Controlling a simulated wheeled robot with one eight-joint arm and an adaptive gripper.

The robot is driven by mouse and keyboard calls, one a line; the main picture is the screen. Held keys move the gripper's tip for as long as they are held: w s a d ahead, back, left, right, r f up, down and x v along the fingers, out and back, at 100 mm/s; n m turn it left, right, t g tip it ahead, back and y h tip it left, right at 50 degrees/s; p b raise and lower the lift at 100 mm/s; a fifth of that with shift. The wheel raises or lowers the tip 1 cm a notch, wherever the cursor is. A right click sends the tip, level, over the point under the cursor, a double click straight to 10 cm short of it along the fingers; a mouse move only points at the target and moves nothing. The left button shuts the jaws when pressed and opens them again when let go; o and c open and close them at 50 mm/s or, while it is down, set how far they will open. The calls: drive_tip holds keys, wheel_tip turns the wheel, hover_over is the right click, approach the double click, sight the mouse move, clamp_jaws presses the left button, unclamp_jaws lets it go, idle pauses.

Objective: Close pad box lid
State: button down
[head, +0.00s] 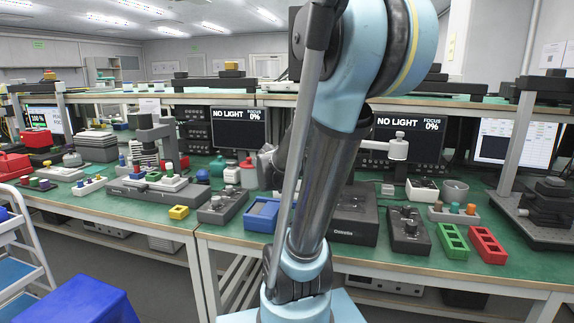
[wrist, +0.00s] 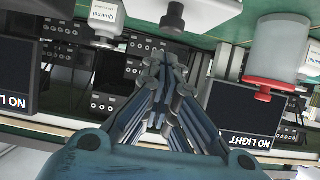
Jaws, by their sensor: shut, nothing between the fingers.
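A blue box (head: 263,214) lies on the green bench, just left of my arm in the head view. It is the likeliest pad box, but no label can be read. The gripper is hidden in the head view, and the blue box does not show in the wrist view.
A black device (head: 354,214), green tray (head: 453,243) and red tray (head: 487,245) stand to the right. In the wrist view, a red-rimmed cylinder (wrist: 278,50) is near the gripper.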

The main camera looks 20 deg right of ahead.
drive_tip(key=shift+s+a+f, duration=0.25)
drive_tip(key=shift+s+f, duration=0.1)
drive_tip(key=shift+f, duration=0.2)
drive_tip(key=shift+s+a+f, duration=0.2)
drive_tip(key=shift+s+f, duration=0.15)
drive_tip(key=shift+f, duration=0.2)
